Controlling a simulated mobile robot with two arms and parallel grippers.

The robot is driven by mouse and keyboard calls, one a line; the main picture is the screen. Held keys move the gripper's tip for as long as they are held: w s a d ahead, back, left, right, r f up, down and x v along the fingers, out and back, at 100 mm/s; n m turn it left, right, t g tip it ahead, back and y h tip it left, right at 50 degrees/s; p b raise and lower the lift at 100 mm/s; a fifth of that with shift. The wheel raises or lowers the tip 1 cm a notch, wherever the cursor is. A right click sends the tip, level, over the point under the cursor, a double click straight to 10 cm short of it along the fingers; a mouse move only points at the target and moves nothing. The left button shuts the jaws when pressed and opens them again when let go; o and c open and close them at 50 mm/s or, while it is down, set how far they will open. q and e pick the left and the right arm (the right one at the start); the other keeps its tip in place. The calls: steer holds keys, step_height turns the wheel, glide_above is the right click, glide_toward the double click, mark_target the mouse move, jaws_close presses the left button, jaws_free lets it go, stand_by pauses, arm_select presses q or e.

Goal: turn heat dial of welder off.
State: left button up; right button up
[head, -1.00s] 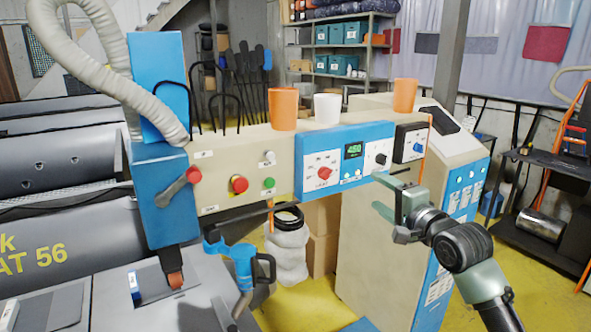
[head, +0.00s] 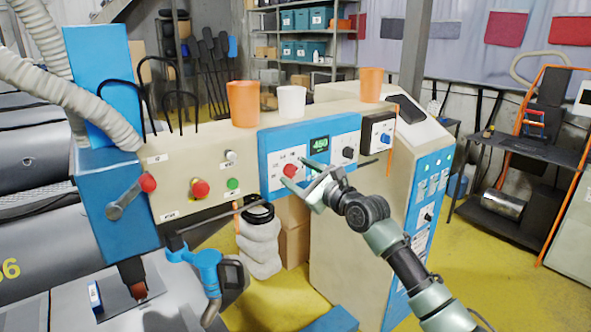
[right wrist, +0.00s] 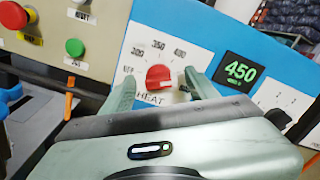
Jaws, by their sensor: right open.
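The welder's cream and blue panel (head: 270,210) carries the heat dial (head: 290,170), a round red knob on a white plate marked HEAT. In the right wrist view the heat dial (right wrist: 159,77) has OFF at its left and rising numbers around its top. A pale mark on the knob seems to point right, away from OFF. The green display (right wrist: 240,71) reads 450. My right gripper (head: 297,173) is open at the panel, with one finger on each side of the dial. I cannot tell whether the fingers touch it. My left gripper is out of view.
Red (head: 200,188) and green (head: 233,183) buttons sit left of the dial. A black knob (head: 348,152) sits to its right. Orange (head: 243,103) and white (head: 291,101) cups stand on top. Yellow floor is open at right.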

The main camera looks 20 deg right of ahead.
steer(key=shift+w+a, duration=0.15)
steer(key=shift+w, duration=0.25)
steer(key=shift+c, duration=0.3)
jaws_close()
